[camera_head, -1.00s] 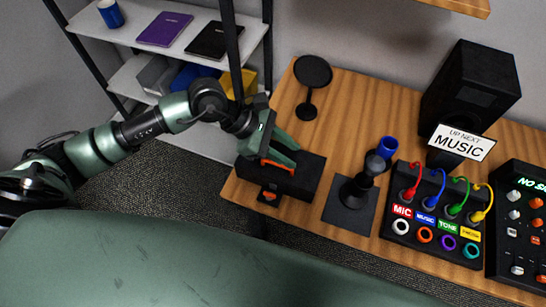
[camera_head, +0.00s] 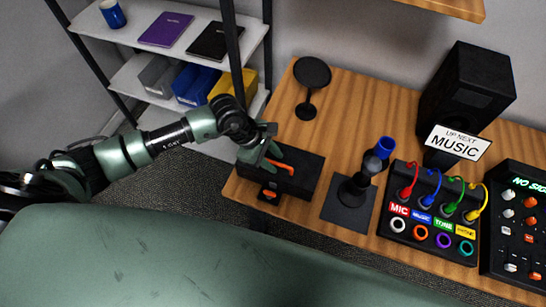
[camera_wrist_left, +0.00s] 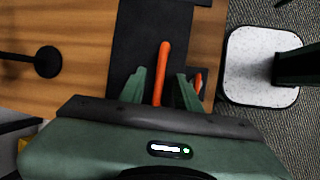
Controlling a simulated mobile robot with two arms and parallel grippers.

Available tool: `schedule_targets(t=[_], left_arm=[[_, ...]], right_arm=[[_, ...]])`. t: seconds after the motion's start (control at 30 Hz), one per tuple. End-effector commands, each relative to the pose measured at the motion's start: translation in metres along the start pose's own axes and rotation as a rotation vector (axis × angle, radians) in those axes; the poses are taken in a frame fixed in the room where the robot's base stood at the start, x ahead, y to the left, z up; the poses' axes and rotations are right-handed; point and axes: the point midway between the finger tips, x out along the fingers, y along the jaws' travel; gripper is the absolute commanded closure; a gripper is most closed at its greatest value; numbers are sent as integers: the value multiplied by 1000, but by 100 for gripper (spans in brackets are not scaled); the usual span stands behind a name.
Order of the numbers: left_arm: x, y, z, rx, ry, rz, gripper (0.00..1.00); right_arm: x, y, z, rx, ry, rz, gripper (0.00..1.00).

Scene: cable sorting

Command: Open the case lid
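The case (camera_head: 308,172) is a flat black box with its lid down, at the left front of the wooden table. An orange handle bar (camera_head: 280,167) lies on its top, and a small orange latch (camera_head: 269,195) shows on its front. My left gripper (camera_head: 268,156) is right over the left part of the case. In the left wrist view, the left gripper's (camera_wrist_left: 160,76) two green fingers are apart, with the orange handle (camera_wrist_left: 164,62) running between them. I cannot tell whether they touch the lid. My right gripper is not in view.
A black round stand (camera_head: 308,108) stands behind the case. A black post with a blue top (camera_head: 384,147) stands to its right, then a box with coloured cables (camera_head: 432,212), a mixer (camera_head: 520,225), a speaker (camera_head: 470,88) and a "MUSIC" sign (camera_head: 457,142). Shelves (camera_head: 185,45) stand behind left.

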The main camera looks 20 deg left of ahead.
Motion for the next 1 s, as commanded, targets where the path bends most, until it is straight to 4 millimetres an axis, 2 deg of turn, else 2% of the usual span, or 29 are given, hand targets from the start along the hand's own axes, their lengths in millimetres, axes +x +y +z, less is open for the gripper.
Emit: schedule_targets(t=[0.1, 0.13, 0.23, 1.0], left_arm=[[0, 0, 0, 0, 0, 0, 67], [0, 0, 0, 0, -1, 0, 73], [0, 0, 0, 0, -1, 0, 100], [-1, 0, 0, 0, -1, 1, 100]], right_arm=[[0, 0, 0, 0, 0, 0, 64], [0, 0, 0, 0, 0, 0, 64], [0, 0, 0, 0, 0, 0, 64], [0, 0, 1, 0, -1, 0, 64]])
